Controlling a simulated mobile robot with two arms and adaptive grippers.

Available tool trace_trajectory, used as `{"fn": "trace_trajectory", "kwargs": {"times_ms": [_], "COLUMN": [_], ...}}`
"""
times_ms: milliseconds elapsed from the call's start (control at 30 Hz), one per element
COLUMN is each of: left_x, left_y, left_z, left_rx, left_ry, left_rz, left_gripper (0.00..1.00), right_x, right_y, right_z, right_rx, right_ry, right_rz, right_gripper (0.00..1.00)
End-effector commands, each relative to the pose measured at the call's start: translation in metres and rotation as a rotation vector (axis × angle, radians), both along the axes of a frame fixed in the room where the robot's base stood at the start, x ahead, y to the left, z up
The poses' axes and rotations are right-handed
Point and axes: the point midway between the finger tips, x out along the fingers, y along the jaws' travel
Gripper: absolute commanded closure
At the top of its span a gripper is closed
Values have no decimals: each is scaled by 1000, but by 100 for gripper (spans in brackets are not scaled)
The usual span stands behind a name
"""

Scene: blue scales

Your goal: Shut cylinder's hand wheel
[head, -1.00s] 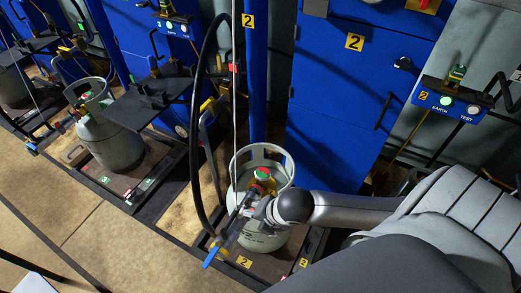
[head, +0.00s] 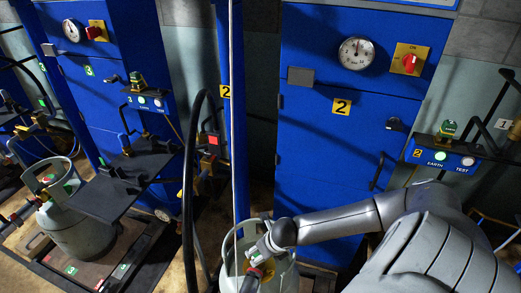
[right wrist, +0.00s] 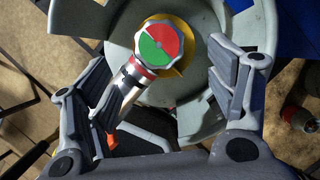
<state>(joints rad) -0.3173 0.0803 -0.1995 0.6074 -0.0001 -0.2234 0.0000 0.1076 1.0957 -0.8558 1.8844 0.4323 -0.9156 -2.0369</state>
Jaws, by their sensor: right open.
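The grey gas cylinder (head: 285,273) stands at the bottom of the head view, cut off by the frame edge. Its hand wheel (right wrist: 158,43), with a red and green top, shows in the right wrist view inside the cylinder's open collar (right wrist: 196,125). A metal connector (right wrist: 122,92) runs from the valve toward the lower left. My right gripper (right wrist: 165,75) is open, with one finger on each side of the wheel and a clear gap on the right. In the head view, the right gripper (head: 260,248) partly hides the wheel. My left gripper is not in view.
A blue cabinet (head: 325,150) with a gauge (head: 356,53) and red switch (head: 410,63) stands behind. A black hose (head: 189,180) and blue post (head: 240,130) rise left of the cylinder. Another cylinder (head: 75,225) and a black shelf (head: 120,185) are farther left.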

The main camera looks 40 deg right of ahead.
Motion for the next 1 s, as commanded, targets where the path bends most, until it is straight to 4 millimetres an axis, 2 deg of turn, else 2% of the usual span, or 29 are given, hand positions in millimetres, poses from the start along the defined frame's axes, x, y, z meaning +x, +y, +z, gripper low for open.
{"fn": "trace_trajectory", "kwargs": {"times_ms": [100, 367, 700, 767, 1000], "left_x": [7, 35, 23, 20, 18], "left_y": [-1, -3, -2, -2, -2], "left_z": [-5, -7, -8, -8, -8], "left_rx": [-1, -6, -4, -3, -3], "left_ry": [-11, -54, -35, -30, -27], "left_rz": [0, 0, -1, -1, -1], "left_gripper": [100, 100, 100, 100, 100], "right_x": [8, 19, 20, 20, 20], "right_y": [-1, -3, -3, -3, -3], "right_z": [-22, -45, -48, -48, -48], "right_rx": [2, 1, 0, 0, 1], "right_ry": [0, -1, -1, -1, -1], "right_rz": [-2, -1, 0, 0, 0], "right_gripper": [22, 22, 22, 28, 58]}}
